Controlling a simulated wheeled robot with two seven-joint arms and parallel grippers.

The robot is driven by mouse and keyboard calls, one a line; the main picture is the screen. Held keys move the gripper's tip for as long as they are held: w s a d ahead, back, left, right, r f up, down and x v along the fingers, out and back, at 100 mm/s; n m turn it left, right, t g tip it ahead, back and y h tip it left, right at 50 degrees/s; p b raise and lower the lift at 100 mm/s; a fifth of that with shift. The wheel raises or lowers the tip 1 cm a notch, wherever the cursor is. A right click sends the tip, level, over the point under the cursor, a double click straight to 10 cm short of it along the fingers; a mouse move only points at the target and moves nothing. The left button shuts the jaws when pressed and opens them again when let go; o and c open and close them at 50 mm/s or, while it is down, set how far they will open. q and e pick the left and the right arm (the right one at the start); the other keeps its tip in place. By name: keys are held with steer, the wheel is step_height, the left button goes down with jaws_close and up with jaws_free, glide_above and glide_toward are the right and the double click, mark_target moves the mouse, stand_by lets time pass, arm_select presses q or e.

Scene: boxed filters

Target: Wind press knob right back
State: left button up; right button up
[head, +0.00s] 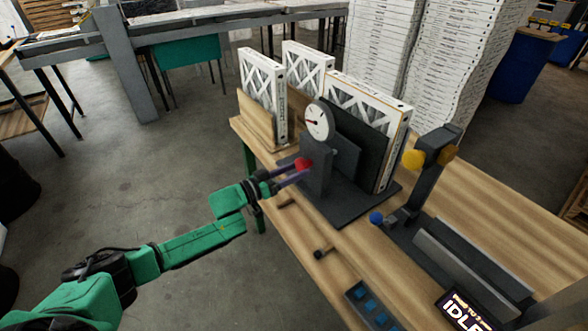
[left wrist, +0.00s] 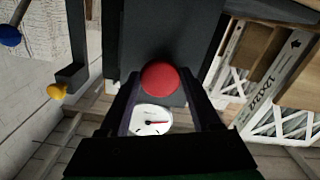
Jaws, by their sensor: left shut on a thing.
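The red press knob (head: 302,164) sits on the front of the dark press (head: 317,170), below a round white dial gauge (head: 317,122) with a red needle. My left gripper (head: 294,172) reaches in from the left and is shut on the knob. In the left wrist view the red knob (left wrist: 161,79) lies between the ends of the two fingers (left wrist: 163,92). The white dial (left wrist: 152,119) shows just beyond it. My right gripper is not in view.
White boxed filters (head: 263,85) stand behind the press on the wooden table (head: 470,190). A dark fixture with yellow knobs (head: 413,159) and a blue knob (head: 376,218) stands to the right. A small tray (head: 353,293) and an IDLE display (head: 463,310) are near the front edge.

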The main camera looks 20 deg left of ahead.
arm_select(q)
steer(key=n, duration=0.3)
steer(key=shift+d+n, duration=0.1)
steer(key=shift+n, duration=0.3)
steer(key=n, duration=0.3)
steer(key=shift+s+n+p, duration=0.1)
steer(key=shift+n+p, duration=0.2)
steer(key=n, duration=0.3)
steer(key=shift+r+n, duration=0.1)
steer(key=shift+n, duration=0.2)
steer(key=shift+r+n, duration=0.1)
steer(key=shift+n, duration=1.7)
steer(key=o, duration=1.4)
steer(key=shift+d, duration=0.1)
steer(key=shift+c, duration=0.2)
steer(key=b+v, duration=0.2)
steer(key=v, duration=1.2)
steer(key=shift+s, duration=0.2)
